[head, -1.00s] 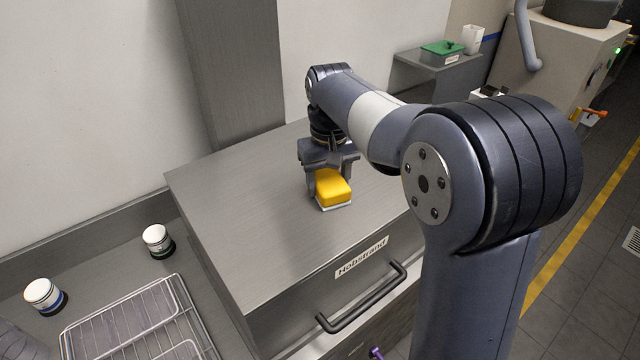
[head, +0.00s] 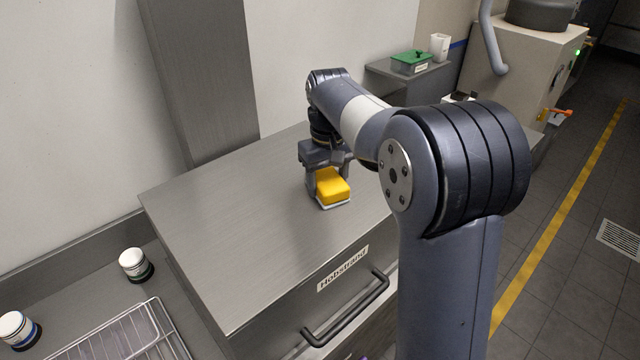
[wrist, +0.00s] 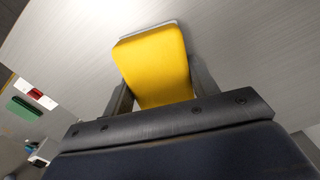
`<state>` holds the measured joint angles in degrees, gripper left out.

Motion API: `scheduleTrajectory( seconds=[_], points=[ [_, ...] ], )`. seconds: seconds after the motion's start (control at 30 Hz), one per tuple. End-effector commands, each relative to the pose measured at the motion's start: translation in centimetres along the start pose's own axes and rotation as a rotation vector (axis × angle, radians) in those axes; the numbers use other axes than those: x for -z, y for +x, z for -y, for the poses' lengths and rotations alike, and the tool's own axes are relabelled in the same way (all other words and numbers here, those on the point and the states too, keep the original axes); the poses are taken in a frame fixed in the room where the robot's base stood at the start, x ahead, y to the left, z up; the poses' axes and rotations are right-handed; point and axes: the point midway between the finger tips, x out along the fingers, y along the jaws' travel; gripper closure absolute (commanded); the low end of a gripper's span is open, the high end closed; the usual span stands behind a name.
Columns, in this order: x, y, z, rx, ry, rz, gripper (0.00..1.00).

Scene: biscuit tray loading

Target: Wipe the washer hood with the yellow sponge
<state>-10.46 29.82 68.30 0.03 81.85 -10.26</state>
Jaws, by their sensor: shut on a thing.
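The washer hood (head: 240,225) is a brushed grey metal box with a flat top, a "Hobstrand" label and a dark bar handle (head: 345,312) on its front. My gripper (head: 325,182) is over the right part of the hood top, pointing down. It is shut on the yellow sponge (head: 333,187), which has a pale layer on its underside. The sponge is at the hood top; whether it touches the metal is hard to tell. In the wrist view the sponge (wrist: 157,62) sits between the two fingers, with the grey hood surface (wrist: 70,40) beyond it.
A wire rack (head: 125,335) and two white jars, one with a green band (head: 136,264) and one with a blue band (head: 18,328), stand on the lower counter at left. A green-lidded box (head: 411,62) and white cup (head: 439,46) stand on a shelf behind. A metal column (head: 205,80) rises behind the hood.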

Motion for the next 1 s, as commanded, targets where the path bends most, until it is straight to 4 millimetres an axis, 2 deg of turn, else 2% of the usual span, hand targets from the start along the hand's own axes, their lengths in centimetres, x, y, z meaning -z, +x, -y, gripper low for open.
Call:
scheduleTrajectory(
  seconds=[0.1, 0.27, 0.63, 1.0],
  points=[
    [0.1, 0.1, -0.6, -0.001, 0.0, 0.001, 0.63],
    [0.1, 0.0, -0.4, -0.001, -0.002, 0.001, 0.63],
    [-0.7, 0.3, 2.4, 0.001, -0.003, 0.001, 0.63],
    [-1.2, 0.4, 4.2, 0.004, -0.004, 0.007, 0.63]
  ],
)
